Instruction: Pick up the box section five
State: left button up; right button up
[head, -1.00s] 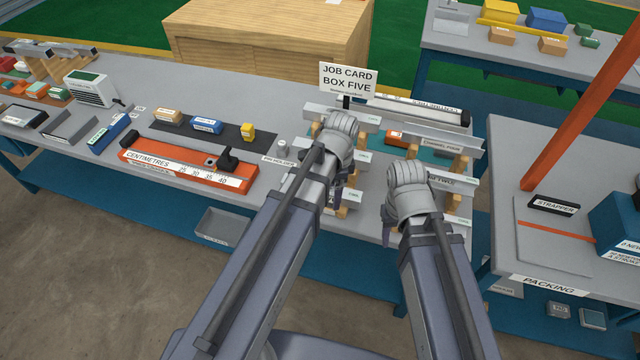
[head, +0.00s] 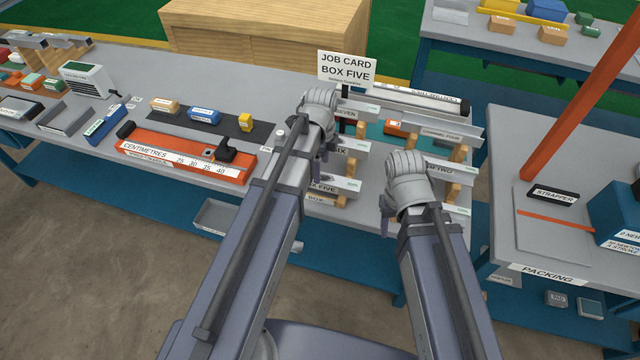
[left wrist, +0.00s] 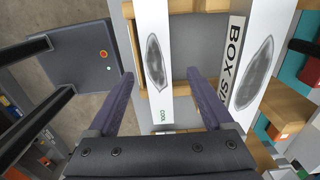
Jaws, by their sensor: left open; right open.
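The box section five (head: 343,187), a pale bar whose label is partly hidden, lies across wooden supports near the table's front edge, left of the right arm. My left gripper (head: 326,168) hangs over the left end of the rack, partly hidden by its own arm. In the left wrist view, its open fingers (left wrist: 160,82) stand either side of a white bar (left wrist: 155,50), and nothing is gripped. The bar's name is not readable there. Box section six (left wrist: 240,65) lies just right of it. My right gripper (head: 388,228) is open, empty and partly hidden, at the right-hand rack.
The job card (head: 346,68) reads BOX FIVE. A section marked seven (head: 352,113) lies behind six. Channel sections (head: 438,133) rest on the right rack. An orange centimetre gauge (head: 185,158) lies left on the bench. The packing table (head: 500,240) stands right.

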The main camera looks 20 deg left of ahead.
pick_arm(q)
jog(key=shift+s+a+f+b, duration=0.1)
jog(key=shift+f+b, duration=1.2)
jog(key=shift+b, duration=0.05)
jog(key=shift+s+f+b, duration=0.1)
jog(key=shift+f+b, duration=1.2)
jog(key=shift+r, duration=0.1)
grip_shut()
